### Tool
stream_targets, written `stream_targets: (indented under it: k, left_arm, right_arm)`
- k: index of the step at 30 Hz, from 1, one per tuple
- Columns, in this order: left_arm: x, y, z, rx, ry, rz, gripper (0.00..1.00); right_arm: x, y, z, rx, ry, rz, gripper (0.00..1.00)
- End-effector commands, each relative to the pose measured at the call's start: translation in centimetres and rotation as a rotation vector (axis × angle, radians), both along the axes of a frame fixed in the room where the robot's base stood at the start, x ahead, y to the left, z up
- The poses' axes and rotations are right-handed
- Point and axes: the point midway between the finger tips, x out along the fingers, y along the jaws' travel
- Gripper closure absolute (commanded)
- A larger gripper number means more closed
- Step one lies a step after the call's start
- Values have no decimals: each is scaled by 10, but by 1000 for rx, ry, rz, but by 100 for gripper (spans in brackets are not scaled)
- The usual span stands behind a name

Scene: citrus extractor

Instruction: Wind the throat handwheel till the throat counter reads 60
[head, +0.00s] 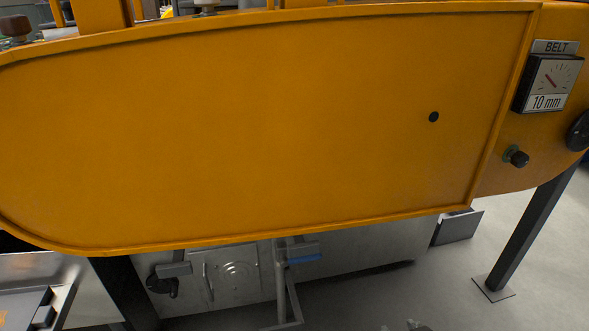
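No counter or handwheel marked as the throat one shows in the head view. Neither of my grippers can be made out in the view.
The large orange panel (250,130) fills most of the view, with a dark hole (433,117). A small black knob (517,157) sticks out below the gauge. A dark leg (530,230) stands on the grey floor at right. A steel cabinet (235,275) lies beyond, below the panel.

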Motion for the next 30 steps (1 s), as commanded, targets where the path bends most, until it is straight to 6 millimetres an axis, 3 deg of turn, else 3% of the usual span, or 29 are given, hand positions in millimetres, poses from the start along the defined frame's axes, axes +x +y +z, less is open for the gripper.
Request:
stream_targets:
  k: [3, 6, 10, 14, 30]
  left_arm:
    - [-12, 5, 14, 21, 42, 28, 55]
    - [-20, 9, 19, 35, 68, 46, 55]
    - [-25, 12, 23, 47, 87, 61, 55]
    - [-27, 13, 23, 50, 93, 65, 55]
    - [-26, 12, 23, 49, 91, 64, 55]
  right_arm:
    - [-58, -25, -47, -44, 249, -53, 60]
    - [-97, -39, -71, -69, 400, -84, 60]
    - [-127, -48, -85, -88, 508, -108, 60]
    - [-135, -51, -89, -91, 539, -114, 60]
    - [-134, -50, -88, -91, 535, -114, 60]
